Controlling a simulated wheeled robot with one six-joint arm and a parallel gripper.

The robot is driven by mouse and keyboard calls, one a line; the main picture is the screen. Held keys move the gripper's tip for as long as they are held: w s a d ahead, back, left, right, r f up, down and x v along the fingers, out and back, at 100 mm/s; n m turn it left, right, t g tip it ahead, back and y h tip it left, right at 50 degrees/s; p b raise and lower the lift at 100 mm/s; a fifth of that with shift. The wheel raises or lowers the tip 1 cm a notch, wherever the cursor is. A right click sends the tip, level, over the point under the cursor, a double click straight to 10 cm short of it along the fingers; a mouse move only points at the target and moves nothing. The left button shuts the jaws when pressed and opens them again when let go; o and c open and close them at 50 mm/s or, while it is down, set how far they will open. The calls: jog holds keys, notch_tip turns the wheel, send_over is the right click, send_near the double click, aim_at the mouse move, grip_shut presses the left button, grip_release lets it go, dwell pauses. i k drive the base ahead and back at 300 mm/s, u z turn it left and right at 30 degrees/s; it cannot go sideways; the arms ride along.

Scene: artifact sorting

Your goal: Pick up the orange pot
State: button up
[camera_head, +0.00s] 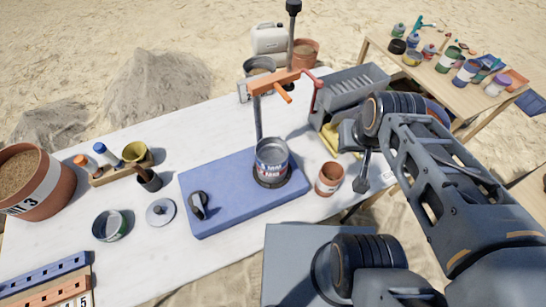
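A small orange-brown pot (329,180) stands upright on the white table, just right of the blue mat. Its open top faces up and its inside looks dark. My arm reaches in from the right, and my gripper (362,184) points down just right of this pot, apparently apart from it. The wrist partly hides the gripper, and its opening is too small to judge. A large orange-brown pot (40,198) with a white label and brown fill stands at the far left. Another orange-brown pot (306,52) stands behind the table.
A blue mat (225,215) bears a press with an orange arm (275,82), a labelled can (271,158) and a black tool (198,205). A grey metal box (350,88) and yellow item (343,141) stand close behind my gripper. A side table (425,77) holds several jars.

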aim_at(331, 173)
jog(key=u, duration=0.8)
jog(key=k, duration=0.7)
jog(key=u, duration=1.3)
